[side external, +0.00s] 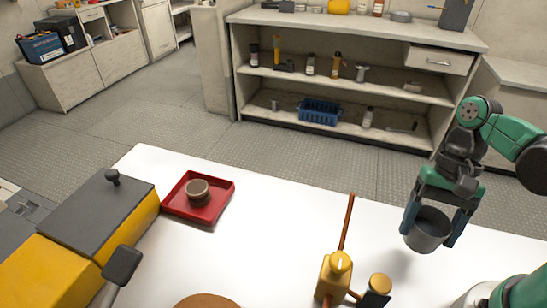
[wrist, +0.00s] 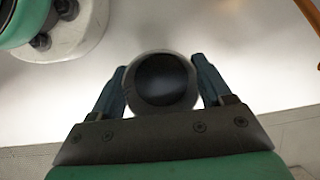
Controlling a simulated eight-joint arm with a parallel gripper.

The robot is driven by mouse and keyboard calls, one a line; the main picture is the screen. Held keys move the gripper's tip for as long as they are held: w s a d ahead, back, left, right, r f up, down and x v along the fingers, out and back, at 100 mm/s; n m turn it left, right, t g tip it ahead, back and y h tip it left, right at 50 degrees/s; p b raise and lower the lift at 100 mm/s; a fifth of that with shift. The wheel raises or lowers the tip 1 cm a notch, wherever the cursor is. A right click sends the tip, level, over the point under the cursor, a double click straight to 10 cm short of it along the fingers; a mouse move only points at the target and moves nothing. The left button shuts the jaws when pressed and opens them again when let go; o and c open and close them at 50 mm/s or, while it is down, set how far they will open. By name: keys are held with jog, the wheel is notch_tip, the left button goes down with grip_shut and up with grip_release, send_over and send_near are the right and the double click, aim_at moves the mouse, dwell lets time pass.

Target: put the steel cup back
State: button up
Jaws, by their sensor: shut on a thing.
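The steel cup (side external: 427,230) is a grey metal cup held between the two blue fingers of my gripper (side external: 435,222) at the right of the side view. It appears to be held above the white table, with a soft shadow below it. In the wrist view the cup (wrist: 161,80) shows its round, dark opening between the fingers of my gripper (wrist: 160,85), which is shut on it. I cannot tell the exact height of the cup above the table.
A yellow and dark grey box (side external: 100,215) stands at left. A brown disc (side external: 207,300) lies at the front edge.

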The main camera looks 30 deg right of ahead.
aim_at(421, 239)
jog(key=shift+f, duration=1.9)
jog(key=o, duration=1.4)
jog(key=shift+c, duration=0.2)
jog(key=shift+r, duration=0.1)
jog(key=v, duration=1.2)
jog(key=w+a+n+t+h, duration=0.2)
jog(key=w+n+t+h, duration=0.1)
jog(key=w+n+t, duration=0.3)
jog(key=n+t, duration=0.2)
jog(key=t, duration=0.2)
jog(key=shift+w+a+r+n+h, duration=0.15)
jog(key=shift+w+a+n+h, duration=0.15)
jog(key=shift+w+n, duration=0.1)
